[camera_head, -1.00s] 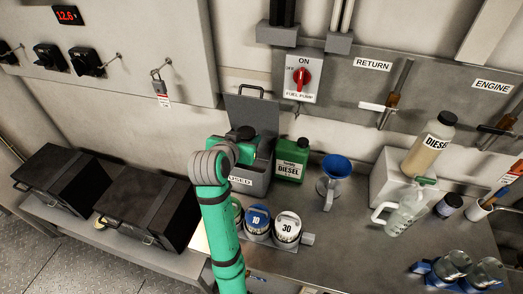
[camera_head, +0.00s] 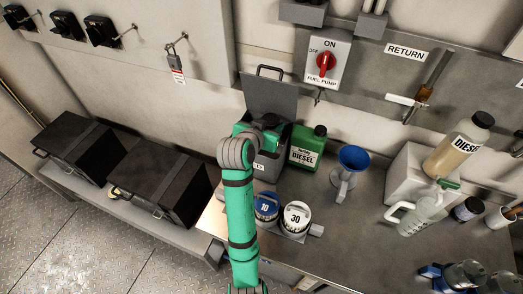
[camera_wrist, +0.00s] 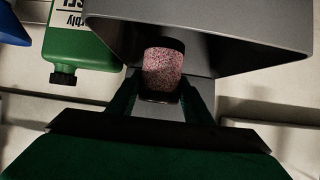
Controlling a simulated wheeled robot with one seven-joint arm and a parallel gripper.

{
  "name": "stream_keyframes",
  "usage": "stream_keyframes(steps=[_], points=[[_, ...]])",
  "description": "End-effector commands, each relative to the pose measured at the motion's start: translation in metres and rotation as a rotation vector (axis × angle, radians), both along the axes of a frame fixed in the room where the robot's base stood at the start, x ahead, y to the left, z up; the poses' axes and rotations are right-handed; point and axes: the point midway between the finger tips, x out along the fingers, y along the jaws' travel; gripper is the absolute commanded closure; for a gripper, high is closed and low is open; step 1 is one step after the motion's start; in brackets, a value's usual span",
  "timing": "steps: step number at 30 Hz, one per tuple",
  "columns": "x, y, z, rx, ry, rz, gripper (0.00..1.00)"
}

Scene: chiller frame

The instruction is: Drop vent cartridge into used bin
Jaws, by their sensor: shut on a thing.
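The vent cartridge (camera_wrist: 163,68) is a pink and white speckled cylinder with a dark end, seen in the wrist view between the two fingers. My gripper (camera_wrist: 161,88) is shut on it. The grey used bin (camera_wrist: 240,45) fills the upper part of the wrist view, with the cartridge in front of its opening; I cannot tell how deep it is inside. In the head view the used bin (camera_head: 270,168) stands at the back of the bench with its lid (camera_head: 272,98) raised. My arm and wrist are over the bin there and hide the cartridge and part of the label.
A green diesel jug (camera_head: 307,147) stands close to the bin's right, with a blue funnel (camera_head: 353,158) beyond it. Blue-topped and white-topped canisters (camera_head: 296,217) stand in front. Black cases (camera_head: 160,178) sit on a lower shelf at left. A fuel pump switch (camera_head: 326,62) is on the wall behind.

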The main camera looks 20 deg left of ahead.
Motion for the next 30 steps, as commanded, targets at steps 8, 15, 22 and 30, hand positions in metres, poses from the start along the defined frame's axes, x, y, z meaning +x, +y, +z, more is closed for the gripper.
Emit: stream_keyframes(steps=[8,15,22,30], points=[[-0.004,0.013,-0.004,0.001,-0.001,0.019,0.8],[-0.003,0.01,-0.003,0.001,-0.001,0.015,0.32],[-0.002,0.005,-0.004,0.001,0.0,0.008,0.32],[-0.024,0.008,0.01,0.002,-0.003,0.012,0.32]])
